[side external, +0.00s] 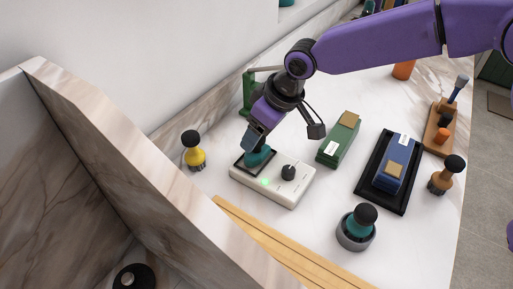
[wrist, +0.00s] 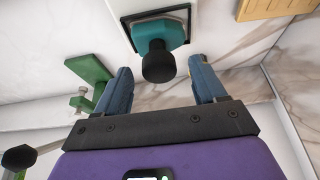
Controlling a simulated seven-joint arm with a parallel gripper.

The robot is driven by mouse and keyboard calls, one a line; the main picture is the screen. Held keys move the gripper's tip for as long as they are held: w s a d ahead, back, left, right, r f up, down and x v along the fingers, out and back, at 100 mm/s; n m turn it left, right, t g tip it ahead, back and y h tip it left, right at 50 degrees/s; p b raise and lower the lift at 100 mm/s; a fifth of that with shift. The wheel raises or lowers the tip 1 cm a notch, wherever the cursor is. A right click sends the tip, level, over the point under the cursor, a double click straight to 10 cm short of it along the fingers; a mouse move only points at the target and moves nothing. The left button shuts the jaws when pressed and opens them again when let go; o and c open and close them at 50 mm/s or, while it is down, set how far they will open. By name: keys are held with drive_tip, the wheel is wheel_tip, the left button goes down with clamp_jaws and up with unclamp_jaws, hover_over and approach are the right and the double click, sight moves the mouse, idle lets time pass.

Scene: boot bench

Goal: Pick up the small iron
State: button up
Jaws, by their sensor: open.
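The small iron looks to be the teal block with a black knob (wrist: 160,36). It sits on the dark square plate of a white heater box (side external: 274,194) with a lit green light and a black dial. In the side external view the teal iron (side external: 258,156) is partly hidden by my gripper (side external: 256,138), which is right above it. In the wrist view my gripper (wrist: 162,76) is open, with a blue finger on each side of the black knob. The fingers look apart from the knob, and nothing is held.
A teal piece with a black knob (side external: 359,226) stands in a grey round holder. A yellow knobbed tool (side external: 193,151) is left of the heater. A green block (side external: 339,140), a blue block (side external: 391,170) on a black tray and a green clamp (side external: 249,94) are nearby. Wooden strips (side external: 270,241) lie in front.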

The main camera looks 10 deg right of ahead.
drive_tip(key=shift+x, duration=1.2)
clamp_jaws()
drive_tip(key=shift+r, duration=0.15)
